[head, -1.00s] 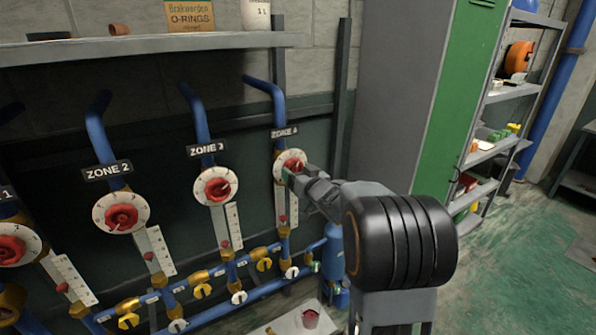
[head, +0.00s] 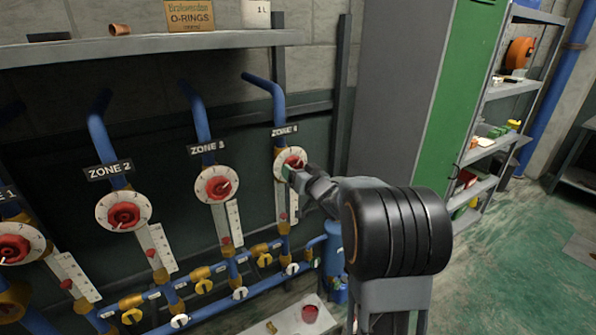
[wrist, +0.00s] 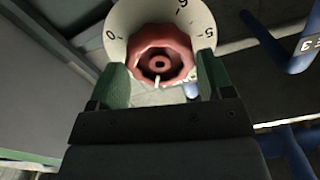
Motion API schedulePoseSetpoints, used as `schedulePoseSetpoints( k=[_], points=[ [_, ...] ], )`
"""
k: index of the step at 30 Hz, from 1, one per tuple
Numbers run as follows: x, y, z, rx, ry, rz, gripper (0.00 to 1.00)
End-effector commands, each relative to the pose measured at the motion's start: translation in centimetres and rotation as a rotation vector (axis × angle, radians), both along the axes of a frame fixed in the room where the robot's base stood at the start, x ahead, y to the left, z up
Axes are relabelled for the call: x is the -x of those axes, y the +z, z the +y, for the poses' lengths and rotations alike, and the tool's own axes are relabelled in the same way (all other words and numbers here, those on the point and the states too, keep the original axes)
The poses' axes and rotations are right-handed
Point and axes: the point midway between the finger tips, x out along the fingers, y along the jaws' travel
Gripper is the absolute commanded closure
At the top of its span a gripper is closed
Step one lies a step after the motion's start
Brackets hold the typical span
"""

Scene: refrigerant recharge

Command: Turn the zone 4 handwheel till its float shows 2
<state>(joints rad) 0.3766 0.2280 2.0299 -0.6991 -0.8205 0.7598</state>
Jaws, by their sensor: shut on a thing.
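The zone 4 handwheel (head: 291,161) is red, with a white numbered dial (head: 279,172) around it, under the ZONE 4 label (head: 284,131). In the wrist view the handwheel (wrist: 160,56) sits between the green-padded fingers of my gripper (wrist: 162,82), which is shut on it. A pale pointer (wrist: 157,82) on the wheel aims toward my palm; the number it meets is hidden. The zone 4 float gauge (head: 282,206) hangs below the dial with a small red float (head: 283,217) low on it; its reading is too small to tell.
The zone 3 handwheel (head: 217,187) and zone 2 handwheel (head: 123,215) stand to the left on blue pipes. A shelf (head: 150,45) runs above. A grey and green cabinet (head: 400,90) stands right of the valves. Open floor (head: 500,260) lies at the right.

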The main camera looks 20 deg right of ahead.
Motion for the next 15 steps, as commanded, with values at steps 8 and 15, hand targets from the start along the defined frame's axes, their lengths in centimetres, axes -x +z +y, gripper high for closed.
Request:
schedulePoseSetpoints(
  k=[8, 15],
  points=[
    [-0.01, 0.07, 0.02, -0.095, 0.0, 0.014, 0.55],
    [-0.01, -0.11, 0.02, -0.113, 0.001, 0.015, 0.55]
  ],
)
